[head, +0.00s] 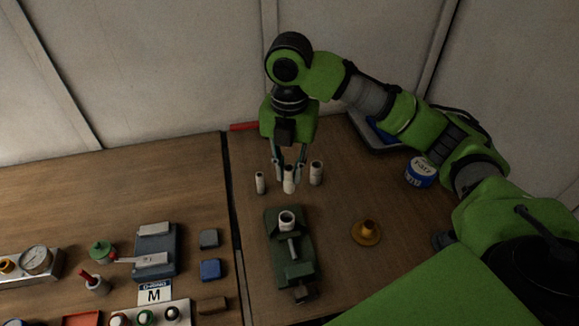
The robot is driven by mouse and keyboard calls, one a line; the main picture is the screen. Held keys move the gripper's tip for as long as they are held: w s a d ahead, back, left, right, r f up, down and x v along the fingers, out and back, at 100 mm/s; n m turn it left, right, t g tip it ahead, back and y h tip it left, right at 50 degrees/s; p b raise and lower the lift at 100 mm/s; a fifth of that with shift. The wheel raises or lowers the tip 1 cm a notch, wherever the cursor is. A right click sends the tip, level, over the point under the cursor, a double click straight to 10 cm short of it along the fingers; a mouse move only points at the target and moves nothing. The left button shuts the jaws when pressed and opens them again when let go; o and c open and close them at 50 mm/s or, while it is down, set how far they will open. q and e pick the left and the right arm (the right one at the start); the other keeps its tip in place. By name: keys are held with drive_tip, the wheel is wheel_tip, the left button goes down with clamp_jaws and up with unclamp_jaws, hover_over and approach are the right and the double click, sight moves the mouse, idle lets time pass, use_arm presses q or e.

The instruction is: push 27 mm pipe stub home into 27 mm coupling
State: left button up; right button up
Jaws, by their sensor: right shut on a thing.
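My right gripper (289,166) points down over the back of the right-hand table and is shut on a white pipe stub (289,182), held upright. The white coupling (287,219) sits upright in the green vise (290,256), its open top facing up. The held stub is behind and above the coupling in the picture, apart from it. Two other white pipe pieces stand beside the gripper, a thin one (260,183) at left and a wider one (316,173) at right. Pipe sizes cannot be read. My left gripper is out of view.
A brass flanged piece (366,232) lies right of the vise. A blue-and-white can (420,172) stands further right. The left table holds a pressure gauge (36,260), a blue block (210,269) and a grey-blue fixture (155,252). A dark gap separates the tables.

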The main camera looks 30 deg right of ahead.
sight(289, 179)
drive_tip(key=s, duration=0.1)
drive_tip(key=s+a+r, duration=0.2)
drive_tip(key=shift+s, duration=0.3)
drive_tip(key=s+a+r+n+b, duration=0.2)
drive_tip(key=s+a+n, duration=0.15)
drive_tip(key=s, duration=0.25)
drive_tip(key=s+a+r+n+b, duration=0.1)
drive_tip(key=s+a+r+n, duration=0.15)
drive_tip(key=s+n, duration=0.35)
drive_tip(key=w+d+f, duration=0.5)
drive_tip(key=w+f, duration=0.4)
drive_tip(key=w, duration=0.2)
drive_tip(key=shift+w+f+p, duration=0.15)
drive_tip(key=shift+p, duration=0.25)
drive_tip(key=shift+w+d+f+m+p, duration=0.1)
drive_tip(key=shift+f+p, duration=0.1)
drive_tip(key=shift+f, duration=0.45)
drive_tip(key=shift+w+f+m+p, duration=0.1)
drive_tip(key=shift+f+p, duration=0.05)
drive_tip(key=shift+f, duration=0.5)
drive_tip(key=shift+w+d+f+m+p, duration=0.1)
drive_tip(key=shift+f+p, duration=0.1)
drive_tip(key=shift+f, duration=0.45)
drive_tip(key=shift+c, duration=0.3)
